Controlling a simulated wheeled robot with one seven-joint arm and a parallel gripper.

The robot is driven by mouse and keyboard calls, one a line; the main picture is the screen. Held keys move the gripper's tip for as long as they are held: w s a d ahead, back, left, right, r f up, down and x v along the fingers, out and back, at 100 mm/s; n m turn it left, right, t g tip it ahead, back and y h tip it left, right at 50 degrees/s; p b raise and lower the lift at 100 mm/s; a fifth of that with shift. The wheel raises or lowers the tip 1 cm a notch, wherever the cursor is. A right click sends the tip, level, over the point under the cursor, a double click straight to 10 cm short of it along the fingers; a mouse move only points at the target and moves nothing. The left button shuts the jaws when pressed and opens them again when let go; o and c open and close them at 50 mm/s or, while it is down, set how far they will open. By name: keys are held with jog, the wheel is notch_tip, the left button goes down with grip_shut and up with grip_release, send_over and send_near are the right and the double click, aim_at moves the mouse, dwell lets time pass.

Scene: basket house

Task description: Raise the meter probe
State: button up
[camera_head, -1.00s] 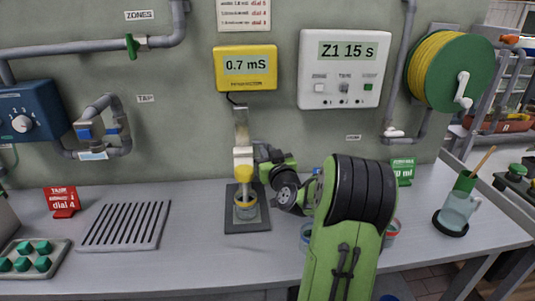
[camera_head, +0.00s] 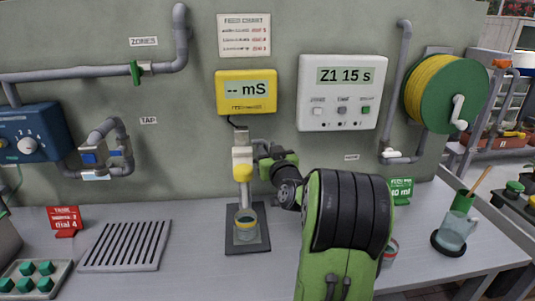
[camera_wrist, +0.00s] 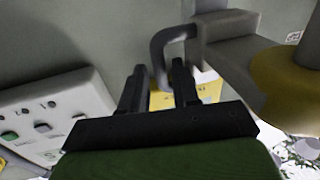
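The meter probe (camera_head: 243,190) hangs from its holder on the wall, with a yellow collar and a pale rod below. It stands over a small cup (camera_head: 246,238) on a dark base plate (camera_head: 237,249). Its lower tip is at about the cup's rim; I cannot tell whether it is fully clear. The yellow meter (camera_head: 246,92) above reads "-- mS". My gripper (camera_head: 266,158) is at the right side of the probe holder.
A white timer box (camera_head: 341,92) reading "Z1 15 s" is on the wall to the right. A slotted grate (camera_head: 126,246) lies to the left on the bench. A jug (camera_head: 454,232) stands at the right. A container (camera_head: 391,252) is partly hidden behind my arm.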

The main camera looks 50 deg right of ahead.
jog(key=shift+o, duration=0.4)
jog(key=shift+a, duration=0.15)
jog(key=b+v, duration=0.4)
jog(key=v, duration=1.1)
jog(key=shift+s+a, duration=0.15)
jog(key=shift+s, duration=0.15)
jog(key=shift+w, duration=0.1)
